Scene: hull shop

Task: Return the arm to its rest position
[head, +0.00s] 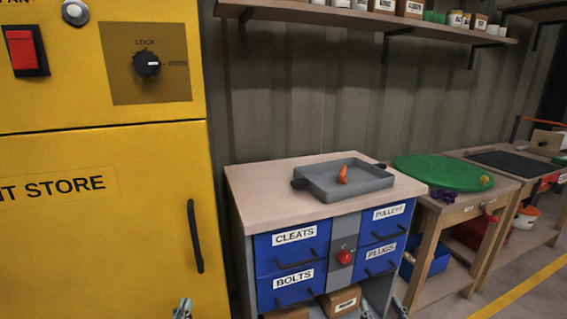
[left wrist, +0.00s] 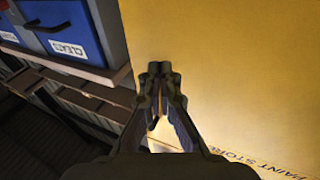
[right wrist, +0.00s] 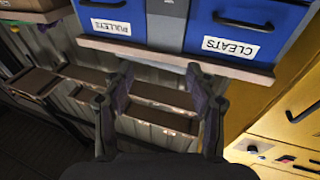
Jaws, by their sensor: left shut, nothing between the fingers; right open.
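My left gripper (head: 183,308) shows only its tip at the bottom edge of the head view, in front of the yellow paint store cabinet (head: 100,235). In the left wrist view its fingers (left wrist: 160,70) are together with nothing between them, against the yellow front. My right gripper (head: 383,309) shows its two separate fingertips at the bottom of the head view, in front of the drawer unit. In the right wrist view its fingers (right wrist: 156,80) are spread apart and empty. Most of both arms is out of view.
A wooden-topped unit has blue drawers (head: 290,247) and a red knob (head: 344,257). A grey tray (head: 380,183) on it holds an orange item (head: 343,174). A green round mat (head: 420,173) lies on the bench to the right. A shelf (head: 340,18) runs above.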

